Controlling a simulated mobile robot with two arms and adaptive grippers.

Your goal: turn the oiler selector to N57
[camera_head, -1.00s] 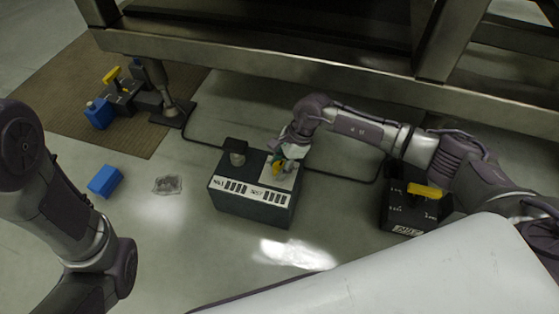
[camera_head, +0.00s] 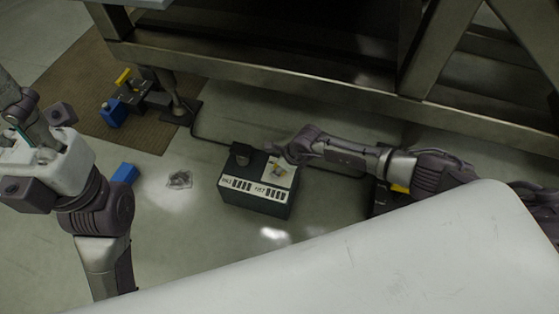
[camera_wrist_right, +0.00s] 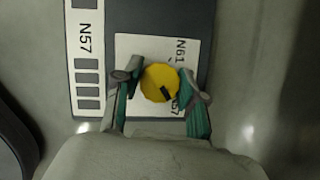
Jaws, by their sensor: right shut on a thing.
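The oiler box (camera_head: 255,205) is dark with a white front label strip reading N61 and N57. It stands on the floor in the middle of the head view. Its yellow round selector (camera_wrist_right: 156,77) sits on a white plate (camera_wrist_right: 130,45) on top. The selector's black mark lies at its lower right in the wrist view, towards a partly covered label ending in 57; N61 is printed higher up. My right gripper (camera_wrist_right: 158,88) is shut on the selector, one finger on each side. My left gripper (camera_head: 28,115) is raised at the left edge, away from the box; its fingers are unclear.
A blue block (camera_head: 125,174) and a greyish patch (camera_head: 179,180) lie on the floor to the left. A metal frame beam (camera_head: 250,75) runs behind. A second dark box with yellow (camera_head: 399,188) is partly hidden by my arm.

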